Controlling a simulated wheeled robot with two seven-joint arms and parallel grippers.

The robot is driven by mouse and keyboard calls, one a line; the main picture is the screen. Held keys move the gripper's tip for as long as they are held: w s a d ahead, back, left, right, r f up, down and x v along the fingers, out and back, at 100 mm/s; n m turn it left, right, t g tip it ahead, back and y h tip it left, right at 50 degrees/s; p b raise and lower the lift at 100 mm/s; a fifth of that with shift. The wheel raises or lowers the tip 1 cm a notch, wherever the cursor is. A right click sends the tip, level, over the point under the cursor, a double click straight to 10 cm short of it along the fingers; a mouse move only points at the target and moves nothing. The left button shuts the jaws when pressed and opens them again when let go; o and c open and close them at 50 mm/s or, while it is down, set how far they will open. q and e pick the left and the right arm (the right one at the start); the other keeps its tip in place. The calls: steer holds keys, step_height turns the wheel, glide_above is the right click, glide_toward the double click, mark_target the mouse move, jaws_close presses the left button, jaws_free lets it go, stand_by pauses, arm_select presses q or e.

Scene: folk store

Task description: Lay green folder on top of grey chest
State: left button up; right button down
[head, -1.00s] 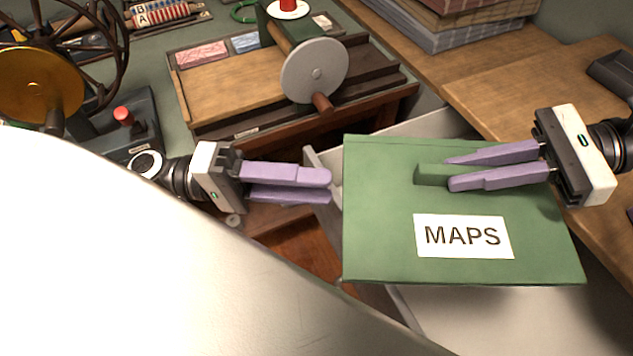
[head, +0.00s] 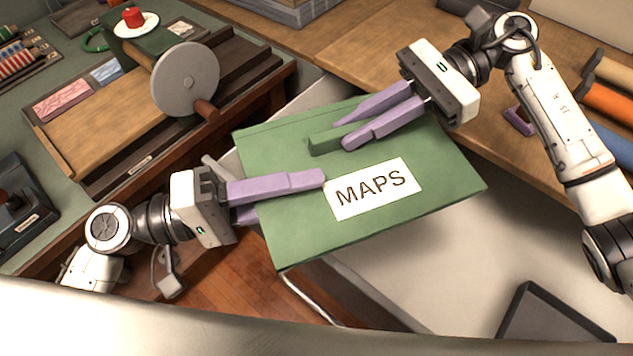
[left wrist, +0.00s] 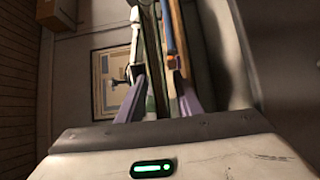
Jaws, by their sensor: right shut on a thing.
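The green folder (head: 290,222), labelled MAPS, is held up and tilted in the middle of the head view. My right gripper (head: 340,133) is shut on the raised green block on the folder's upper face. My left gripper (head: 282,198) is at the folder's left edge, one finger above the cover and the other mostly hidden beneath it. In the left wrist view its fingers (left wrist: 160,98) stand apart, with the folder seen edge-on between them. A pale grey surface (head: 440,255) lies below the folder; I cannot tell whether it is the grey chest's top.
A green-topped bench with a wooden board and grey disc (head: 186,80) stands at upper left. A wooden counter (head: 350,45) runs behind the folder. A dark tray (head: 555,318) lies at lower right. Wooden floor (head: 215,285) shows at lower left.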

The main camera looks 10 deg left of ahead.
arm_select(q)
steer(key=shift+x, duration=1.3)
jaws_close()
arm_select(e)
steer(key=c, duration=1.6)
jaws_free()
steer(key=shift+c, duration=0.2)
step_height(320, 180, up, 4)
glide_above(422, 119)
steer(key=shift+s+a+r, duration=0.1)
steer(key=shift+a+r, duration=0.1)
steer(key=shift+a, duration=0.05)
steer(key=shift+d+r, duration=0.1)
steer(key=shift+d, duration=0.2)
